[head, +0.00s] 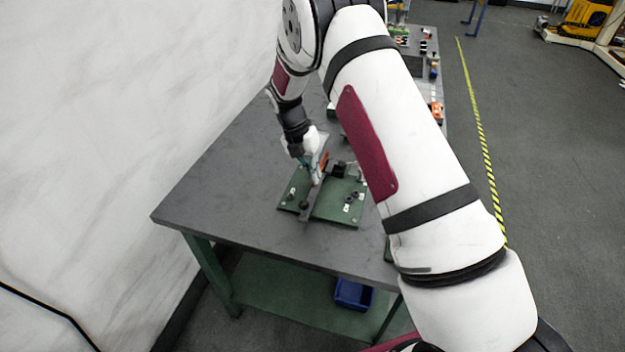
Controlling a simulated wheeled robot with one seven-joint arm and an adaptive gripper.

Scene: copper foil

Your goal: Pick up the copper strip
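An orange-brown piece (324,160), which looks like the copper strip, shows as a small sliver beside my gripper. My gripper (316,180) points down over a green base plate (342,213) on the grey table (215,200). The fingertips are close to a dark bar fixture (306,208) on that plate. The view is too small to tell whether the fingers are open or shut, or whether they touch the strip. Part of the strip is hidden by the gripper and fixture.
Small dark knobs and fittings stand on the green plate. More small parts (434,70) line the table's far right side, partly behind my arm. A white wall is close on the left. A blue bin (353,294) sits on the lower shelf. The table's left front is clear.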

